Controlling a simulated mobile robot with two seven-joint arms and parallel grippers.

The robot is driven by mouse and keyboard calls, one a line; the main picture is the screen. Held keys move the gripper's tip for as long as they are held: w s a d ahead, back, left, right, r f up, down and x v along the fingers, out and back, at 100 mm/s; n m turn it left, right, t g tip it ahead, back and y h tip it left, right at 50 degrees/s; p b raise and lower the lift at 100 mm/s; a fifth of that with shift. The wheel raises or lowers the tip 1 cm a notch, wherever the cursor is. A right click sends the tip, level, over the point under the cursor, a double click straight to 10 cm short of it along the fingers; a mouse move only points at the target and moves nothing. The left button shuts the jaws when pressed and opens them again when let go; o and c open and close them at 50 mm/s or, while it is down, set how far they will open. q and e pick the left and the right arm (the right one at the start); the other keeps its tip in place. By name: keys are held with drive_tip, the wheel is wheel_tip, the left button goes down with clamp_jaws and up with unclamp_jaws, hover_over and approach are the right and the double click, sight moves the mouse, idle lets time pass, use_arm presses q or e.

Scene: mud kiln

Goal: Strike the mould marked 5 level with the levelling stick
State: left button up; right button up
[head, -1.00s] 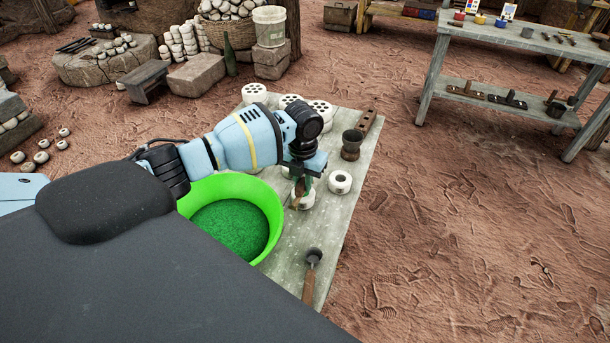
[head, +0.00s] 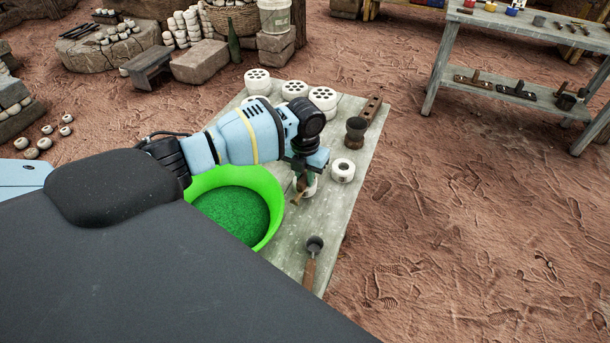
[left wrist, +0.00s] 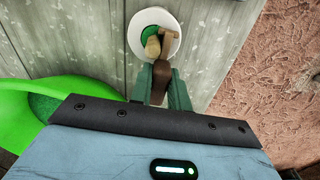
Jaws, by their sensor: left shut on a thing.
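My left gripper (head: 304,176) is shut on the brown wooden levelling stick (head: 297,198) over the table. In the left wrist view, the gripper (left wrist: 159,88) holds the stick (left wrist: 163,66) with its far end over a round white mould (left wrist: 137,43). Green material shows inside this mould, partly covered by the stick. My right gripper is not in view.
A bright green basin (head: 270,190) of green material stands left of the gripper. A ladle (head: 312,262) lies near the front of the table (head: 345,205). A dark cup (head: 355,132) and several white moulds with holes (head: 323,99) stand farther back.

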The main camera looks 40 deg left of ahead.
use_arm(q)
drive_tip(key=shift+f, duration=0.25)
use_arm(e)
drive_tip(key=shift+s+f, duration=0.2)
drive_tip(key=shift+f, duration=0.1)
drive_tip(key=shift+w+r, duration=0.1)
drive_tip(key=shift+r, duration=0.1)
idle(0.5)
use_arm(q)
drive_tip(key=shift+d+r, duration=0.1)
drive_tip(key=shift+d, duration=0.3)
drive_tip(key=shift+w+d, duration=0.1)
drive_tip(key=shift+d, duration=0.2)
drive_tip(key=shift+d, duration=0.35)
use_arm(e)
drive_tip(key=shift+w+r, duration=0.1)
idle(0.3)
use_arm(q)
drive_tip(key=shift+r, duration=0.1)
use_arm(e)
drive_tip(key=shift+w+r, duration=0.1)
